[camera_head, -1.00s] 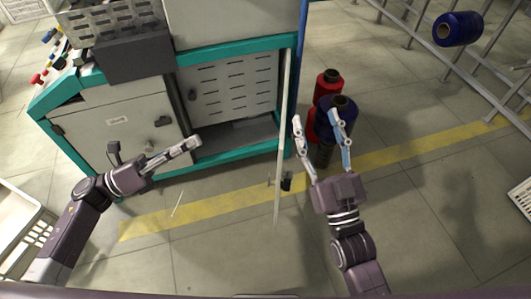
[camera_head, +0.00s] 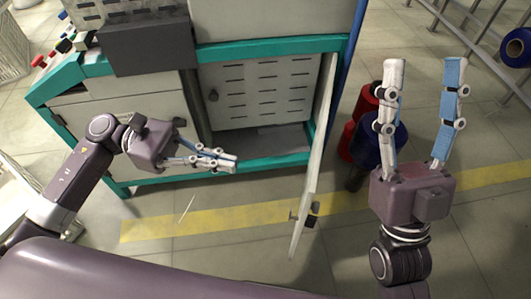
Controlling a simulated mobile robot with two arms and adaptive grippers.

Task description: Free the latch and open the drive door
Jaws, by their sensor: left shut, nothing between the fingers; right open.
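The drive door (camera_head: 316,150) stands swung out from the right side of the machine's opening, seen nearly edge-on. Its dark latch (camera_head: 312,211) sits near the door's lower free end. Behind the opening is a slotted inner panel (camera_head: 262,92). My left gripper (camera_head: 232,162) is shut and empty in front of the opening's lower left, apart from the door. My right gripper (camera_head: 428,65) is open and empty, fingers pointing up, to the right of the door and not touching it.
A closed grey cabinet door (camera_head: 75,118) is left of the opening, partly hidden by my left arm. Red (camera_head: 366,104) and blue (camera_head: 377,142) bobbins stand right of the machine. Metal rack rails (camera_head: 480,40) are at the upper right. Floor with a yellow stripe (camera_head: 250,219) is clear in front.

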